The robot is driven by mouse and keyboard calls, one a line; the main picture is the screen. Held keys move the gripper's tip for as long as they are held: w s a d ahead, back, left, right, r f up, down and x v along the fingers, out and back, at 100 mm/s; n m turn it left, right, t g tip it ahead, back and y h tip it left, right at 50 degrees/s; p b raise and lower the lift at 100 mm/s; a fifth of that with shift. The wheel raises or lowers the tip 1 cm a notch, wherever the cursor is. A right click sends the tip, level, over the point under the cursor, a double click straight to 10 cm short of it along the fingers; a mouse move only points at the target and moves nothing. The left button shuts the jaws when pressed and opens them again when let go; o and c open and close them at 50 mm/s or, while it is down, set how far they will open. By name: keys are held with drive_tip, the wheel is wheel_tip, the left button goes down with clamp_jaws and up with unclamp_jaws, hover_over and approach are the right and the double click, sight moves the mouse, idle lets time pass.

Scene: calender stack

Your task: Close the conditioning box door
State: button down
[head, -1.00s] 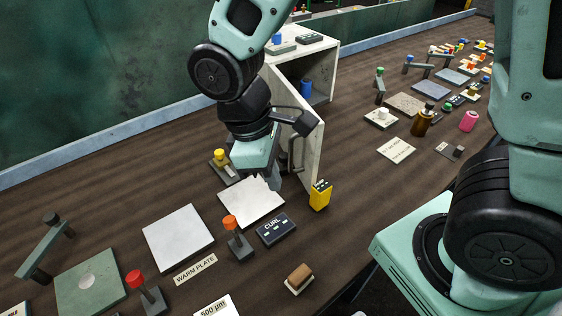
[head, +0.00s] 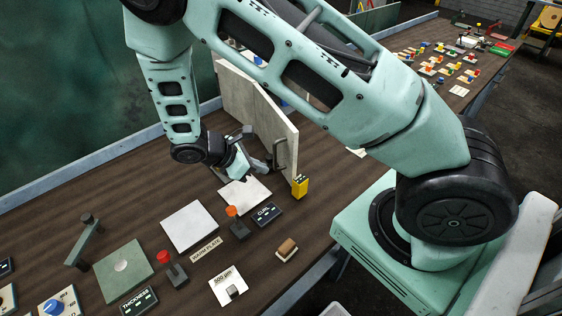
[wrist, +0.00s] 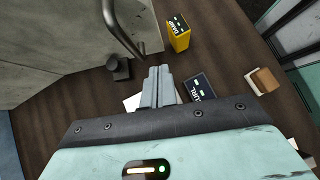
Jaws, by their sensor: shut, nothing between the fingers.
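The conditioning box door (head: 250,105) is a pale upright panel, standing open on the bench. A dark bar handle (head: 281,156) is on its face near the free edge. The wrist view shows the door (wrist: 50,45) at upper left and the handle (wrist: 122,30) just ahead and left of the fingers. My gripper (head: 264,166) is low over the bench, on the handle side of the door. Its fingers (wrist: 160,72) are together and empty, apart from the handle in the wrist view. My arm hides most of the box body behind the door.
A yellow device (head: 300,186) stands by the door's free edge. A CURL block (head: 265,214), an orange-knobbed post (head: 234,217) and a white plate (head: 189,227) lie in front. A dark knobbed piece (wrist: 118,68) is close to my fingers. Bare bench shows left of my gripper.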

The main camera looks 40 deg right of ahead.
sight(291, 169)
drive_tip(key=shift+s+d+f+p, duration=0.25)
drive_tip(key=shift+d+f+p, duration=0.25)
drive_tip(key=shift+d, duration=0.6)
drive_tip(key=shift+s+d+f+p, duration=0.35)
drive_tip(key=shift+d+p, duration=0.2)
drive_tip(key=shift+d, duration=0.5)
drive_tip(key=shift+s+d+f+p, duration=0.2)
drive_tip(key=shift+d+f+p, duration=0.3)
drive_tip(key=shift+d, duration=0.6)
